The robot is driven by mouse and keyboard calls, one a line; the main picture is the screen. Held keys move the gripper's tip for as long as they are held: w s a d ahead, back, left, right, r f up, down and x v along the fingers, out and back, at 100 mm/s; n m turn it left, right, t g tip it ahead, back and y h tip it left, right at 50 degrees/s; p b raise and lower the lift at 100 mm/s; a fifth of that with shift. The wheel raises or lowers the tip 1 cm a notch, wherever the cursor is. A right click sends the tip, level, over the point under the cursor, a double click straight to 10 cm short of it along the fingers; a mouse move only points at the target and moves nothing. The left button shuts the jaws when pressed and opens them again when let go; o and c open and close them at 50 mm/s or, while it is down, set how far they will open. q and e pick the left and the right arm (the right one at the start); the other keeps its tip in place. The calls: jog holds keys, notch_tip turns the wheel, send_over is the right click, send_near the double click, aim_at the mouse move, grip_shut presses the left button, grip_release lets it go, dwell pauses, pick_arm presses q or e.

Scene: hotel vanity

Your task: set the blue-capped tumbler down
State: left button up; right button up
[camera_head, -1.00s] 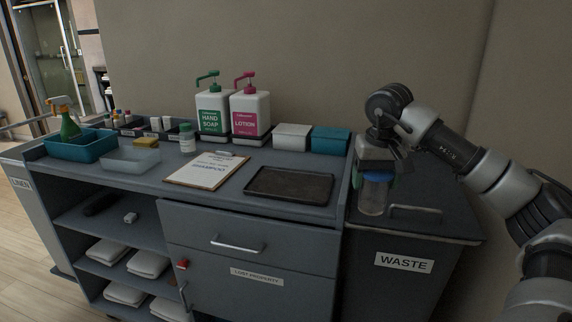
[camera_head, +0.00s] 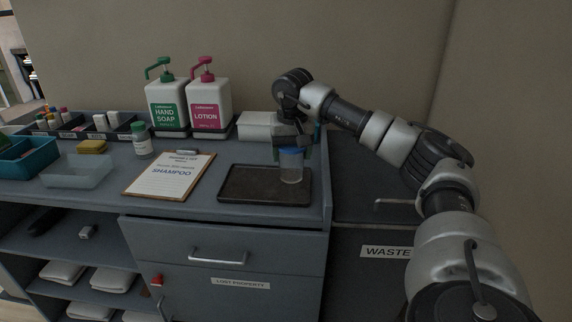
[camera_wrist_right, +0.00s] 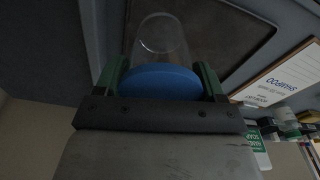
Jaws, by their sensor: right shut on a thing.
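The clear tumbler (camera_head: 291,170) with its blue cap (camera_head: 291,151) is upright over the right part of the dark tray (camera_head: 238,195). I cannot tell whether its base touches the tray. My right gripper (camera_head: 291,146) is above it, shut on the capped end. In the right wrist view the blue cap (camera_wrist_right: 160,81) sits between the two green-sided fingers, with the clear body (camera_wrist_right: 161,38) pointing away toward the tray (camera_wrist_right: 215,30). My left gripper is not in view.
A clipboard (camera_head: 168,176) lies left of the tray. Soap (camera_head: 167,105) and lotion (camera_head: 208,104) pump bottles stand behind, with a white box (camera_head: 258,126) close behind my gripper. The waste bin lid (camera_head: 350,205) is to the right. The tray's left part is bare.

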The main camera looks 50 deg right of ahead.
aim_at(288, 167)
jog(key=shift+w+a+f, duration=0.15)
jog(key=shift+w+f, duration=0.2)
jog(key=shift+w, duration=0.05)
jog(key=shift+f, duration=1.9)
jog(key=shift+f, duration=0.1)
jog(key=o, duration=1)
jog(key=r, duration=0.8)
jog(key=s+a+r, duration=0.1)
jog(key=r, duration=0.3)
jog(key=shift+s+r, duration=0.1)
